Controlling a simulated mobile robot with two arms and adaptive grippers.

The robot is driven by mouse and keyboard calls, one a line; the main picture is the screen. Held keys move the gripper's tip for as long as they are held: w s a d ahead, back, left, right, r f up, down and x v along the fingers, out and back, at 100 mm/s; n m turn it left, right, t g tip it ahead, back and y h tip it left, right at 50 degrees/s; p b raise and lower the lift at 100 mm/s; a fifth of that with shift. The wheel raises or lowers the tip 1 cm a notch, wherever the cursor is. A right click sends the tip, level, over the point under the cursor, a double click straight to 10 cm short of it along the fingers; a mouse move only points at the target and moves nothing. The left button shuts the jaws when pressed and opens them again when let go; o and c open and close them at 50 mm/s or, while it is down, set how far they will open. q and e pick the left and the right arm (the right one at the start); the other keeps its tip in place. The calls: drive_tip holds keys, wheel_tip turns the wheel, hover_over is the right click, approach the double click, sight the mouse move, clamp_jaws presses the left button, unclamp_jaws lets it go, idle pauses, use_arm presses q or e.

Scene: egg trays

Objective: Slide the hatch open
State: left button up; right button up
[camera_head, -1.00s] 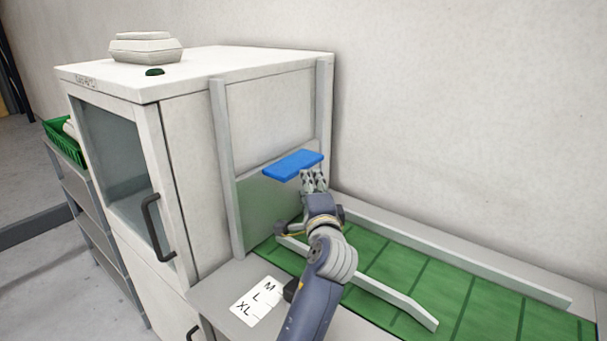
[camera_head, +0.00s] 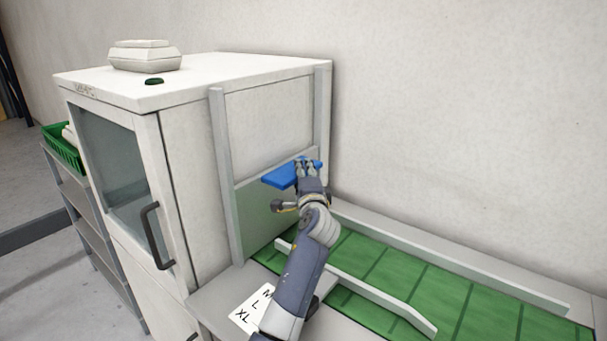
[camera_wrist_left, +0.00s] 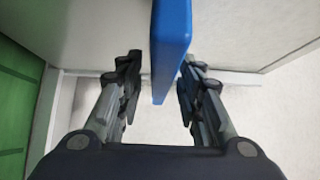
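The hatch (camera_head: 262,212) is a grey-green panel between two upright rails on the side of the white cabinet, above the green belt. A flat blue handle (camera_head: 281,178) sticks out from its top edge. My left gripper (camera_head: 308,168) is at the right part of the handle in the head view. In the left wrist view, the blue handle (camera_wrist_left: 171,45) runs between the two fingers of the left gripper (camera_wrist_left: 158,85). The fingers are open, with a gap on each side of the handle. My right gripper is not in view.
The green belt (camera_head: 455,300) with raised side guides runs right from the cabinet (camera_head: 265,120). A white card with M, L, XL (camera_head: 250,312) lies beside it. A cabinet door with a dark handle (camera_head: 157,235) faces left. A green basket (camera_head: 62,150) stands on shelving at far left.

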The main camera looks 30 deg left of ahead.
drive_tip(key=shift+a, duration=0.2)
use_arm(q)
clamp_jaws()
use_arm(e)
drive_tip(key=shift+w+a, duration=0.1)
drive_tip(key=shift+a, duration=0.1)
use_arm(q)
wheel_tip(320, 180, up, 20)
drive_tip(key=p, duration=1.6)
drive_tip(key=shift+p, duration=0.3)
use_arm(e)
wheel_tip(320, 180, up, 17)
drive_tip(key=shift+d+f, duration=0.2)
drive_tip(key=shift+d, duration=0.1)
use_arm(q)
drive_tip(key=shift+r, duration=0.1)
unclamp_jaws()
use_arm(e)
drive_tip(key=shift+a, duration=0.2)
use_arm(q)
drive_tip(key=shift+s+d, duration=0.1)
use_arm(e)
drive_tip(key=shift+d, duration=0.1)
